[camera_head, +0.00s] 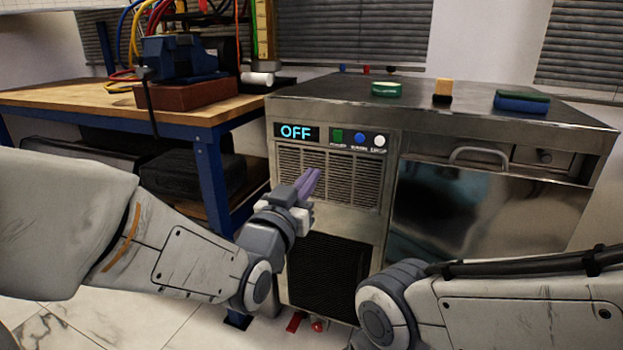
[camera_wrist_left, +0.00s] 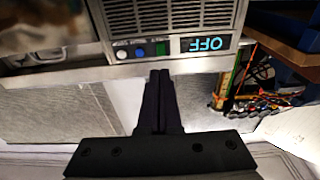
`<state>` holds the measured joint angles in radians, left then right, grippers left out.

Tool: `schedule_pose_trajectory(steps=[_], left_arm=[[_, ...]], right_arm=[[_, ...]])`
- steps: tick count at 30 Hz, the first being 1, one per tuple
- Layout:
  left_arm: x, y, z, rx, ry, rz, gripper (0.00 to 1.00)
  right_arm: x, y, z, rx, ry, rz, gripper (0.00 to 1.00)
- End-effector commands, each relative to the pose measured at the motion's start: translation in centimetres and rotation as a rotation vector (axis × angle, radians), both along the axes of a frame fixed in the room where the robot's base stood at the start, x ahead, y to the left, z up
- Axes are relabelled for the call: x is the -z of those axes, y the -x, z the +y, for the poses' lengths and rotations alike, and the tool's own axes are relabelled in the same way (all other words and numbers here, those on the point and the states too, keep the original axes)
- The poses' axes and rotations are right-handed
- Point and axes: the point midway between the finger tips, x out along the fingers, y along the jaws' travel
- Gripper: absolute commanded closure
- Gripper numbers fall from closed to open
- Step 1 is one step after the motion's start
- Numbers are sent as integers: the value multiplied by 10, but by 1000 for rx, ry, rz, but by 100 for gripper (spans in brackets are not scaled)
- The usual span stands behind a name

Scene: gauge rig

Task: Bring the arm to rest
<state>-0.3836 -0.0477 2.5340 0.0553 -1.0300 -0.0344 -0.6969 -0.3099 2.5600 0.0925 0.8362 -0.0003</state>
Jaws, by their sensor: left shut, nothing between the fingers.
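My left gripper (camera_head: 308,184) is in front of the vent grille (camera_head: 335,178) of a steel machine (camera_head: 412,120), below its control panel. Its fingers are together with nothing between them; they also show shut in the left wrist view (camera_wrist_left: 160,80). The machine's display (camera_head: 296,132) reads OFF in cyan letters. Beside it are a green button (camera_head: 337,136), a blue button (camera_head: 359,138) and a white button (camera_head: 380,141). The display appears upside down in the left wrist view (camera_wrist_left: 206,44). My right arm comes in at the lower right; its gripper is not in view.
A wooden workbench (camera_head: 60,98) with blue legs stands at the left, carrying a blue vise (camera_head: 180,58) and cables. On the machine's top are a green round item (camera_head: 386,89), a yellow-and-black block (camera_head: 443,90) and a green-and-blue sponge (camera_head: 521,101). A door handle (camera_head: 480,153) sticks out at the right.

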Motion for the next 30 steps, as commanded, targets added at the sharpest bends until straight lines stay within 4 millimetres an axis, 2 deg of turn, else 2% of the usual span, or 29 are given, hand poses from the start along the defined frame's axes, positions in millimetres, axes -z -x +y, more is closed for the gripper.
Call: schedule_pose_trajectory(steps=[5,8,10,14,15,21,25,29,30], left_arm=[[10,6,-11,30,-37,116,100],[29,21,-24,70,-96,285,100],[46,39,-32,103,-152,429,100],[75,85,-37,163,-269,699,100],[82,103,-37,181,-309,782,100],[101,189,-19,247,-503,1139,100],[98,240,0,275,-618,1321,100],[87,286,23,296,-733,1487,100],[68,282,21,293,-722,1477,100]], right_arm=[[-13,0,0,0,0,0,50],[-28,0,0,0,0,0,50],[-40,0,0,0,0,0,50],[-59,0,0,0,0,0,50],[-65,0,0,0,0,0,50],[-89,0,0,0,0,0,50],[-102,0,0,0,0,0,50],[-114,0,0,0,0,0,50],[-133,0,0,0,1,1,50]])
